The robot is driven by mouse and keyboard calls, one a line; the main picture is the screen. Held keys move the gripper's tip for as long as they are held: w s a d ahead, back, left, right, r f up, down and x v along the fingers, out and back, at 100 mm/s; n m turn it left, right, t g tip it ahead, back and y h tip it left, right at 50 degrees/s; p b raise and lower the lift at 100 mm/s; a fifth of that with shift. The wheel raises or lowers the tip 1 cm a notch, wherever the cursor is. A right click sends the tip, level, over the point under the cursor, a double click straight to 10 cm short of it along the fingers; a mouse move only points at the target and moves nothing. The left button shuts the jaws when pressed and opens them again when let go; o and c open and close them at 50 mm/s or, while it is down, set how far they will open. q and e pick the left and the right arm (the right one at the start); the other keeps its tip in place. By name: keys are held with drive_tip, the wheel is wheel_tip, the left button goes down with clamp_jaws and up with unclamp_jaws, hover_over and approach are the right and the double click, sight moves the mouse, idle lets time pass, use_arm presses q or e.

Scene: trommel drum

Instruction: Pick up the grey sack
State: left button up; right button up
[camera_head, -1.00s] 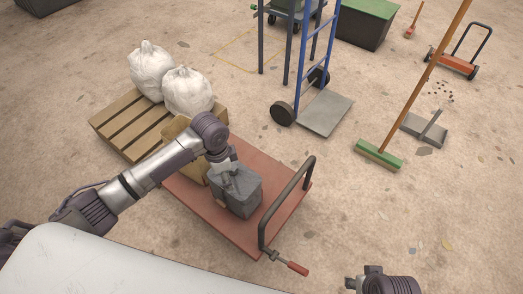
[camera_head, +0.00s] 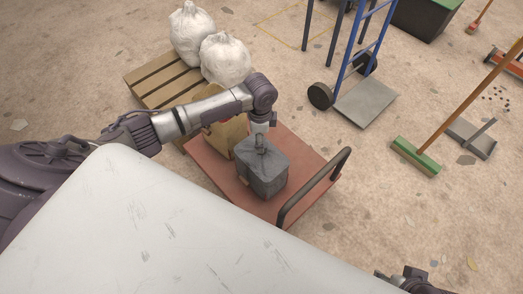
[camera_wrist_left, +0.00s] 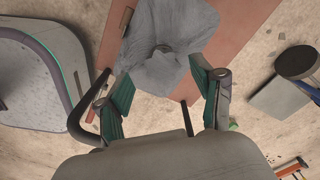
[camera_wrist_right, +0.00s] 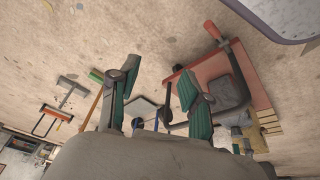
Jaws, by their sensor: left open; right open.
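The grey sack (camera_head: 264,170) stands upright on the red deck of a platform cart (camera_head: 219,172), its gathered neck on top. My left arm reaches over from the left and its gripper (camera_head: 261,128) is just above the neck, mostly hidden by the wrist. In the left wrist view the sack (camera_wrist_left: 168,35) lies ahead between the spread fingers of my left gripper (camera_wrist_left: 162,80); I cannot tell whether they touch it. My right gripper (camera_head: 405,282) is at the bottom right edge, well away from the sack. In the right wrist view (camera_wrist_right: 158,80) it is open and empty.
A brown box (camera_head: 226,130) stands beside the sack on the cart. The cart's handle (camera_head: 315,187) rises to the right. White bags (camera_head: 224,60) sit on a wooden pallet (camera_head: 150,85) behind. A blue hand truck (camera_head: 365,95) and green broom (camera_head: 416,157) are farther right.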

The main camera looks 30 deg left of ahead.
sight(261, 163)
use_arm(q)
wheel_tip(261, 163, down, 2)
drive_tip(key=shift+d+f+b, duration=0.1)
drive_tip(key=shift+b, duration=0.35)
wheel_tip(261, 163, down, 2)
drive_tip(key=shift+w+f+b, duration=0.1)
drive_tip(key=shift+w+b, duration=0.05)
drive_tip(key=shift+b, duration=0.2)
drive_tip(key=shift+f, duration=0.1)
clamp_jaws()
use_arm(e)
drive_tip(key=w+a+t, duration=0.1)
drive_tip(key=w+t, duration=0.2)
drive_tip(key=w, duration=0.2)
drive_tip(key=shift+w+a+r+y, duration=0.25)
drive_tip(key=shift+w+a+y, duration=0.15)
